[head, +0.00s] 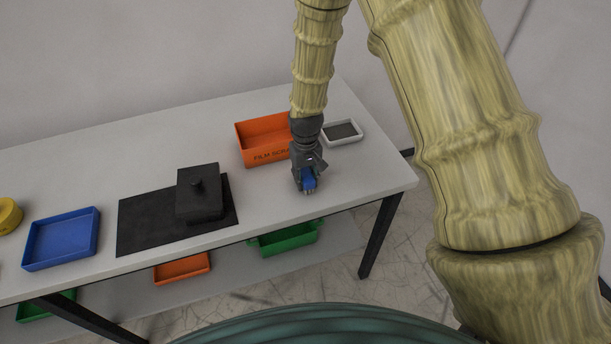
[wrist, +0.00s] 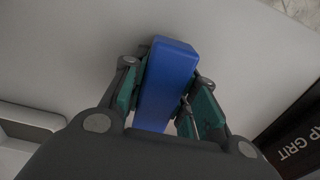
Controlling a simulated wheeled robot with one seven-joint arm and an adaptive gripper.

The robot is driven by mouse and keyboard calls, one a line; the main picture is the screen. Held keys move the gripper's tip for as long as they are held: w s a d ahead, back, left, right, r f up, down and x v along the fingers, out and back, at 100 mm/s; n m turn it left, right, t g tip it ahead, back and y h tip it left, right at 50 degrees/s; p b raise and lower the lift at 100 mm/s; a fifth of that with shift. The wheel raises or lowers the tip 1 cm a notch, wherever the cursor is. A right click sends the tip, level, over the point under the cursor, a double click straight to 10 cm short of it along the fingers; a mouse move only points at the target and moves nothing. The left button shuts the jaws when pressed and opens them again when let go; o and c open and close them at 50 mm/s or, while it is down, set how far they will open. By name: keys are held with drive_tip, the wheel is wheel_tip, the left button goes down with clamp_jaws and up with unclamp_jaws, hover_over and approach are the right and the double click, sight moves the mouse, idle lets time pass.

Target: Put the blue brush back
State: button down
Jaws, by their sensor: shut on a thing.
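The blue brush (wrist: 168,80) is a blue block in the wrist view, held between the two green-padded fingers of my gripper (wrist: 165,95). In the head view my gripper (head: 307,186) points down over the right part of the table, in front of the orange bin, with the blue brush (head: 309,183) showing at its tips. I cannot tell whether the brush touches the table. The brush's underside is hidden.
An orange bin (head: 262,156) with lettering and a small white-rimmed tray (head: 357,134) stand behind my gripper. A black block with a knob (head: 199,196) sits on a black mat (head: 142,225) to the left. A blue tray (head: 88,254) and a yellow round thing (head: 8,216) lie farther left. Bins sit on the lower shelf.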

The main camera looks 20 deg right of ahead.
sight(306, 172)
drive_tip(key=shift+f, duration=0.2)
drive_tip(key=shift+f, duration=0.1)
drive_tip(key=c, duration=1.1)
unclamp_jaws()
drive_tip(key=shift+r+b, duration=2.05)
drive_tip(key=shift+r, duration=4.05)
